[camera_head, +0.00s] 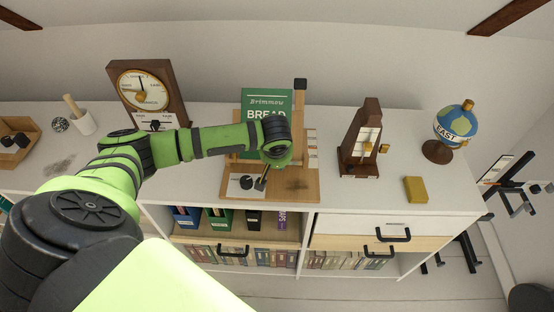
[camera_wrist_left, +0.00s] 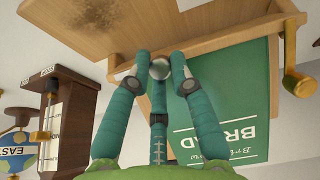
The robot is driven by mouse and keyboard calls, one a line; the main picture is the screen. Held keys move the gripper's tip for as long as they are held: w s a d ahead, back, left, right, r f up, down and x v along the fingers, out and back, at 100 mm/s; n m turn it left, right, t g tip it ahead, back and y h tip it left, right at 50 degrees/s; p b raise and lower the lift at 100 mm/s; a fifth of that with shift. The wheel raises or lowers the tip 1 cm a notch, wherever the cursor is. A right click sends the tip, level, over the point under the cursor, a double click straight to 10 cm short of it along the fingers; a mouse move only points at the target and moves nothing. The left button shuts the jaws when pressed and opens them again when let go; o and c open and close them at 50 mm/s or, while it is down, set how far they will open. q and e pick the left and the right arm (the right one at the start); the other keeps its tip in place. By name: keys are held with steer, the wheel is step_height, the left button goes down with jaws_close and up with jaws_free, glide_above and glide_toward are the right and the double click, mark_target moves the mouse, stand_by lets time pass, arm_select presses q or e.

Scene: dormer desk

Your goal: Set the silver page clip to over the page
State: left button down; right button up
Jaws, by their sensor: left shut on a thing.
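The silver page clip shows as a shiny round knob (camera_wrist_left: 159,69) in the left wrist view. My left gripper (camera_wrist_left: 160,72) has its teal fingers closed around it, close to the wooden book stand (camera_wrist_left: 210,45). In the head view my left wrist is over the middle of the stand (camera_head: 300,196). It hides the fingers and clip too much to tell them apart. The green book (camera_head: 266,97), marked BREAD, stands upright against the stand; it also shows in the left wrist view (camera_wrist_left: 240,100). I cannot tell whether the clip touches the page. My right gripper is in neither view.
A dark wooden device (camera_head: 361,140), yellow block (camera_head: 415,189) and globe (camera_head: 455,126) stand right. A brass knob (camera_wrist_left: 304,86) sticks out from the stand.

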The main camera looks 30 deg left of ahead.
arm_select(q)
steer(key=shift+s, duration=0.1)
